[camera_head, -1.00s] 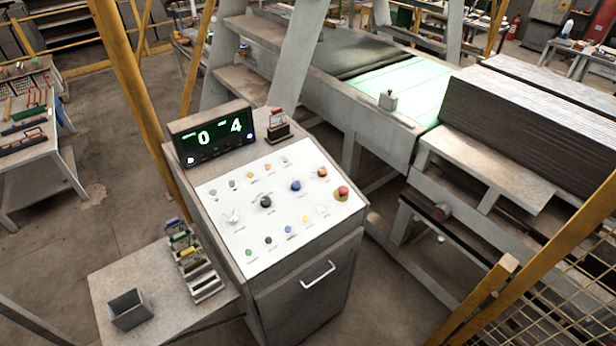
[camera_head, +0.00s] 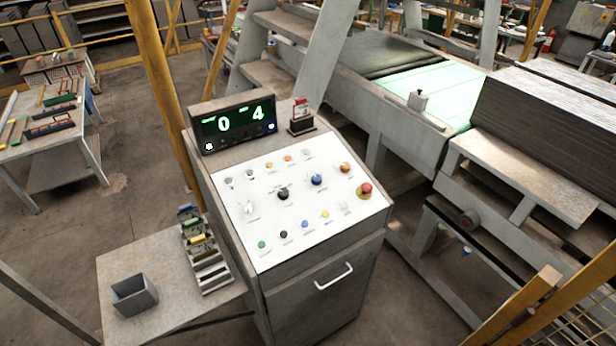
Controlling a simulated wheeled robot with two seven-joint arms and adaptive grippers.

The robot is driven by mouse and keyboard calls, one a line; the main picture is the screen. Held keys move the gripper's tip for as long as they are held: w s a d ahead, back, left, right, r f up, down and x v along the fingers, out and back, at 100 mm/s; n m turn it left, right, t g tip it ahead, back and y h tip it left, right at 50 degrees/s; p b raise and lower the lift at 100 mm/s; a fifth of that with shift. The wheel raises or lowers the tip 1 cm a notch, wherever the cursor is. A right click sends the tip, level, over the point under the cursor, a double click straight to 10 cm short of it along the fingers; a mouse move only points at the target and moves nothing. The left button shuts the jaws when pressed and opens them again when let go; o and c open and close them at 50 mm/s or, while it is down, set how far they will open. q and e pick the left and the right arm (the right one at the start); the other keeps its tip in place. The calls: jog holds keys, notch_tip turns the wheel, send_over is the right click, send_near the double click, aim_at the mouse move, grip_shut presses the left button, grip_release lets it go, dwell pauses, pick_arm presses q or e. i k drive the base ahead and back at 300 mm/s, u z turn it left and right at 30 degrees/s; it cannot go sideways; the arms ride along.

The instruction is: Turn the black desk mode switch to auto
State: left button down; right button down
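The control desk (camera_head: 300,245) stands in the middle of the head view with a white sloped panel (camera_head: 330,205). A black rotary knob (camera_head: 283,194) sits on the panel left of a blue knob (camera_head: 317,180). A white or grey knob (camera_head: 249,207) is at the panel's left side. The labels are too small to read, so I cannot tell the black knob's setting. A small black button (camera_head: 284,234) is in the lower row. Neither of my grippers is in view.
A display (camera_head: 235,124) reading 0 and 4 tops the desk. A red-topped stand (camera_head: 302,116) is beside it. A side table (camera_head: 165,256) with a grey bin (camera_head: 134,295) and a rack (camera_head: 205,250) is at the left. Yellow posts (camera_head: 155,90) and a conveyor (camera_head: 400,100) flank the desk.

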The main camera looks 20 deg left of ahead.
aim_at(283, 194)
jog(key=u, duration=0.1)
jog(key=i, duration=1.1)
jog(key=u, duration=0.3)
